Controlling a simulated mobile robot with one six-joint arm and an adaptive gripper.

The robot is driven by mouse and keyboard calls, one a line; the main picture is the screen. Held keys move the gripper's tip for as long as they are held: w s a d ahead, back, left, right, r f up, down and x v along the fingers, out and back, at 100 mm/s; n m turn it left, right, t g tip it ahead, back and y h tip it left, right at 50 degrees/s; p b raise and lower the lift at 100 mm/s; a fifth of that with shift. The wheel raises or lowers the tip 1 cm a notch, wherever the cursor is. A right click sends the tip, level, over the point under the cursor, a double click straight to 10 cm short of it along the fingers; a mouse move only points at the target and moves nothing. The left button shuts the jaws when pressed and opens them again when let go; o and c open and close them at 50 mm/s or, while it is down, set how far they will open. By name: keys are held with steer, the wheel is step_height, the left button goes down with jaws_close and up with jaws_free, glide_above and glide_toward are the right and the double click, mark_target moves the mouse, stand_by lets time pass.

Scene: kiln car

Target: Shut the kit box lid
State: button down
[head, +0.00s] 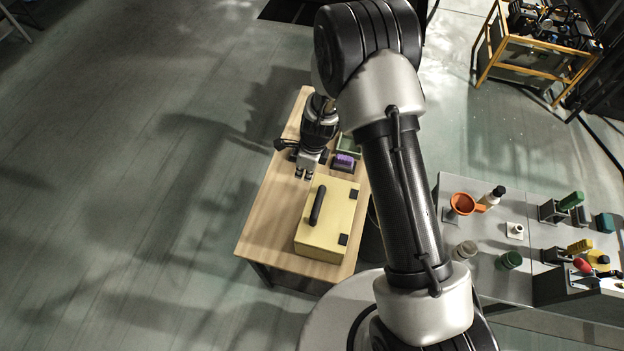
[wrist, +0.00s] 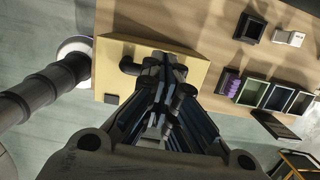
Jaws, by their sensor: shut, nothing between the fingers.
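The kit box (head: 323,243) is pale yellow and sits on the wooden table in the head view. Its lid (head: 332,206) lies flat over the box, with a black bar handle (head: 317,205) on top and two dark fittings along the right edge. Whether a thin gap remains under the lid, I cannot tell. My gripper (head: 304,177) is shut and empty, above the table by the far end of the box. In the wrist view my gripper (wrist: 166,68) covers part of the box (wrist: 195,65) and its handle.
The wooden table (head: 262,219) is clear left of the box. A purple item (head: 343,161) and a green-edged bin (head: 349,143) stand beyond the box. The wrist view shows more bins (wrist: 276,97) and a dark square tray (wrist: 249,27). A grey bench (head: 487,282) with several items is at right.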

steer(key=s+d+f+b, duration=0.1)
steer(key=s+d+b, duration=0.1)
steer(key=d+b, duration=0.8)
steer(key=s+d+f+b, duration=0.1)
steer(key=s+d+b, duration=0.25)
steer(key=b, duration=1.25)
steer(key=shift+y, duration=0.4)
steer(key=b+x, duration=0.1)
steer(key=x, duration=0.3)
steer(key=w+a+b+x, duration=0.1)
steer(key=b+x, duration=0.1)
steer(key=x, duration=0.2)
steer(key=b+x, duration=0.1)
steer(key=x, duration=0.3)
steer(key=shift+w+a+r, duration=0.25)
steer(key=shift+w+a, duration=0.15)
steer(key=shift+w+a+f+b, duration=0.1)
steer(key=shift+a+f+b, duration=0.1)
steer(key=shift+a+b, duration=0.15)
